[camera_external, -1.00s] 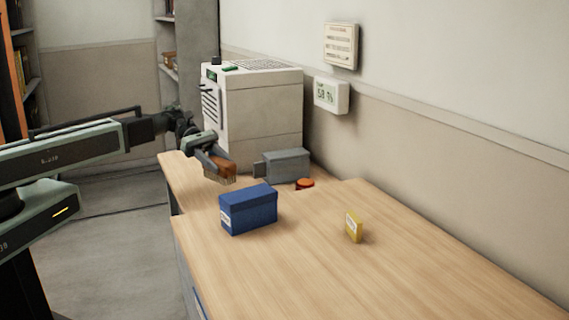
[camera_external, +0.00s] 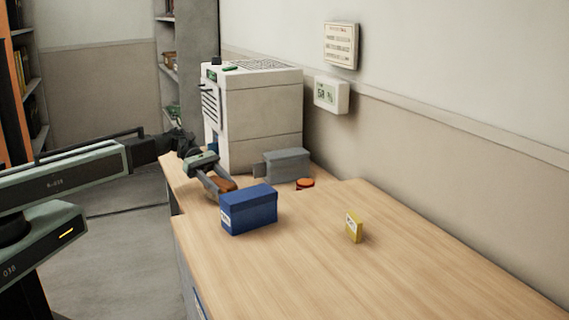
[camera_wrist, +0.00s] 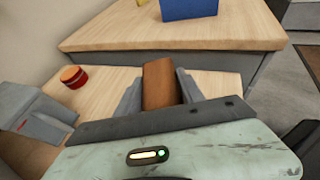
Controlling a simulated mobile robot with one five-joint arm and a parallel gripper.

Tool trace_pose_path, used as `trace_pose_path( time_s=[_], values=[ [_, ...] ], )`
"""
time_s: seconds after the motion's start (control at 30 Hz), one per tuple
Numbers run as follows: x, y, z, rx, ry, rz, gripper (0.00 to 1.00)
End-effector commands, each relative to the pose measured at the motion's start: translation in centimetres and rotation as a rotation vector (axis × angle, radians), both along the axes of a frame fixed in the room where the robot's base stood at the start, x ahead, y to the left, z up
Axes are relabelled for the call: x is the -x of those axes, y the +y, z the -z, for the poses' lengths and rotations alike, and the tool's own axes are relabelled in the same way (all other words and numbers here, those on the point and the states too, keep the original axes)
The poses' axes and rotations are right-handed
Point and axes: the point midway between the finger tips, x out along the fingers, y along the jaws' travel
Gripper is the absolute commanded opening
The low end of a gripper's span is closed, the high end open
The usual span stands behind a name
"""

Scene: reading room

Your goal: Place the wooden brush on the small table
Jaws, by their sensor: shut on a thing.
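The wooden brush (camera_external: 222,184) has a brown block body. My gripper (camera_external: 215,189) is shut on it, with a finger on either side. In the wrist view the brush (camera_wrist: 160,85) shows between the two grey fingers. The gripper is over a smaller, lower wooden table (camera_external: 181,173), which also shows in the wrist view (camera_wrist: 100,98). The brush is low over this tabletop, and I cannot tell whether it touches it. The blue box partly hides the brush's lower side in the external view.
A blue box (camera_external: 249,211) stands on the nearer, higher desk (camera_external: 300,270), close to the gripper. A yellow box (camera_external: 354,227) stands farther right. A grey device (camera_external: 284,164), an orange-red tin (camera_external: 305,184) and a large white machine (camera_external: 252,115) are beyond the gripper.

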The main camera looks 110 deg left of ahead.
Motion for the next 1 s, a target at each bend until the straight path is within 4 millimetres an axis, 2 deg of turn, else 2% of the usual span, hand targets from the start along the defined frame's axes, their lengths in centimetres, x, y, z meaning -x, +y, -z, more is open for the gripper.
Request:
trace_pose_path(
  time_s=[0.77,0.8,0.9,1.0],
  values=[
    [0.0,0.0,1.2,0.0,0.0,0.0,0.0],
    [0.0,0.0,1.2,0.0,0.0,0.0,0.48],
    [0.0,0.0,1.1,0.0,0.0,0.0,0.71],
    [0.0,0.0,1.1,0.0,0.0,0.0,0.71]
  ],
)
